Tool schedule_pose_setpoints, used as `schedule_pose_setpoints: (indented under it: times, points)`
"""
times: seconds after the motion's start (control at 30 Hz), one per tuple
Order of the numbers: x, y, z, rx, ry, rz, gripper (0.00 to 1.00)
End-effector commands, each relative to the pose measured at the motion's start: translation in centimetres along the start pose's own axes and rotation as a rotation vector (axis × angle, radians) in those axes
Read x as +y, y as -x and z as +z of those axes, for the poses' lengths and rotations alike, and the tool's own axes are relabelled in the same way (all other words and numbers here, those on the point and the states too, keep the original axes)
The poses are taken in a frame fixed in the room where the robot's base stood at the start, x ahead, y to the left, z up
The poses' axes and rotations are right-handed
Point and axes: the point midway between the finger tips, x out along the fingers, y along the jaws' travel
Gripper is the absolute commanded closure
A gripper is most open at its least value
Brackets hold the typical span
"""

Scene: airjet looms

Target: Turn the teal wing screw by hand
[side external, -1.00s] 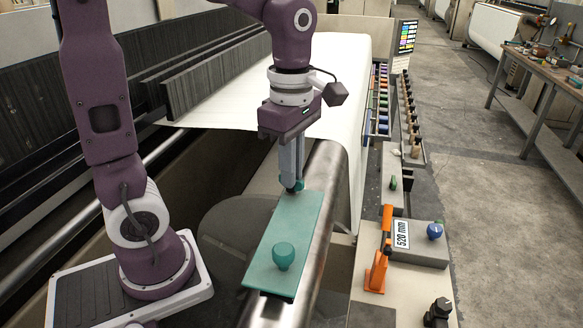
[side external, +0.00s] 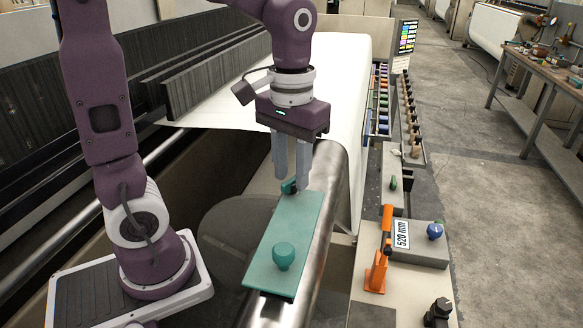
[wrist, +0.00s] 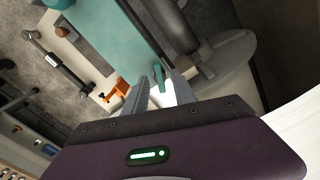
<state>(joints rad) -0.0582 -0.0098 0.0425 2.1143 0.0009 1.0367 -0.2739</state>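The teal wing screw (side external: 289,187) is at the far end of a teal plate (side external: 268,255). It is small and partly hidden by a finger in the side view. In the wrist view the wing screw (wrist: 158,80) shows as a narrow teal piece between the fingertips. My gripper (side external: 291,185) points down with its two grey fingers apart, at the level of the screw. In the wrist view my gripper (wrist: 158,82) has a visible gap between the fingers; whether either finger touches the screw is unclear.
A teal knob (side external: 284,255) stands on the near end of the plate. A steel roller (side external: 325,180) and white cloth (side external: 345,100) lie beside the plate. An orange lever (side external: 380,260), a 520 mm label (side external: 402,235) and a blue knob (side external: 435,231) are to the right.

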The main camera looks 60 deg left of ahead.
Motion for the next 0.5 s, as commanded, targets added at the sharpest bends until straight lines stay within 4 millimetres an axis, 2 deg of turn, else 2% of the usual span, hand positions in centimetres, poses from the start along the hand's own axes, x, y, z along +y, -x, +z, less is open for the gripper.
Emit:
schedule_pose_setpoints:
  times: [0.13, 0.5]
  points:
    - [0.0, 0.8, -0.1, 0.003, 0.001, 0.001, 0.68]
    - [0.0, 5.4, -0.1, 0.002, 0.001, 0.001, 0.68]
